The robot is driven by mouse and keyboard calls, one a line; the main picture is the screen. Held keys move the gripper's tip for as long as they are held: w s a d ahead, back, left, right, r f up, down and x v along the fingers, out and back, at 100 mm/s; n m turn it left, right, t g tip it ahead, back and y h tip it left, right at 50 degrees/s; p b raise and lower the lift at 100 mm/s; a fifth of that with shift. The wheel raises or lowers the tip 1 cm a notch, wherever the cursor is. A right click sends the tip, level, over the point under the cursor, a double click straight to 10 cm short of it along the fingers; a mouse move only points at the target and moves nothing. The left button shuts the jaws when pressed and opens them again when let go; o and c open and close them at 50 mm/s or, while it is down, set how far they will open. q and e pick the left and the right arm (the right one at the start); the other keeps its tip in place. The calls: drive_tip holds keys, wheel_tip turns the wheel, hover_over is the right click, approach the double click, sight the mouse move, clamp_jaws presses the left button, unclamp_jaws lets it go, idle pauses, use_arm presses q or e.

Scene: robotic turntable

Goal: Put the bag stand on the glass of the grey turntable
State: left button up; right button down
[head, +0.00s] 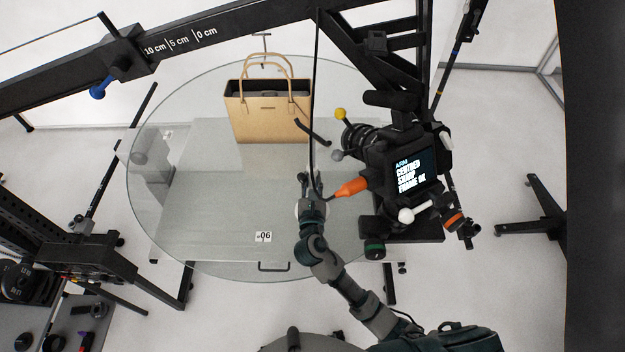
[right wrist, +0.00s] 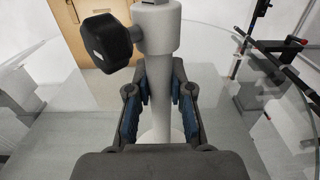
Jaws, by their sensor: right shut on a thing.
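A stand with a pale grey post (right wrist: 162,30) and a black knob (right wrist: 107,40) is upright between my right gripper's fingers in the right wrist view. In the head view my right gripper (head: 311,185) is at the lower right of the glass (head: 210,240), shut on this post. A thin dark rod (head: 316,90) rises above the gripper. The stand's lower end is mostly hidden, so I cannot tell whether it touches the glass. The grey turntable (head: 190,215) shows under the clear round glass. My left gripper is not in view.
A tan handbag (head: 268,112) stands on the far part of the glass. A camera rig (head: 400,175) with an orange-tipped part (head: 351,187) hangs close right of my gripper. A black marked beam (head: 190,45) crosses above. The glass's left and front are clear.

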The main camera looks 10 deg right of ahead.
drive_tip(key=shift+a+r, duration=0.1)
drive_tip(key=shift+a, duration=0.25)
drive_tip(key=shift+d+f, duration=0.2)
drive_tip(key=shift+f, duration=0.25)
drive_tip(key=c, duration=1.1)
unclamp_jaws()
drive_tip(key=shift+o, duration=0.7)
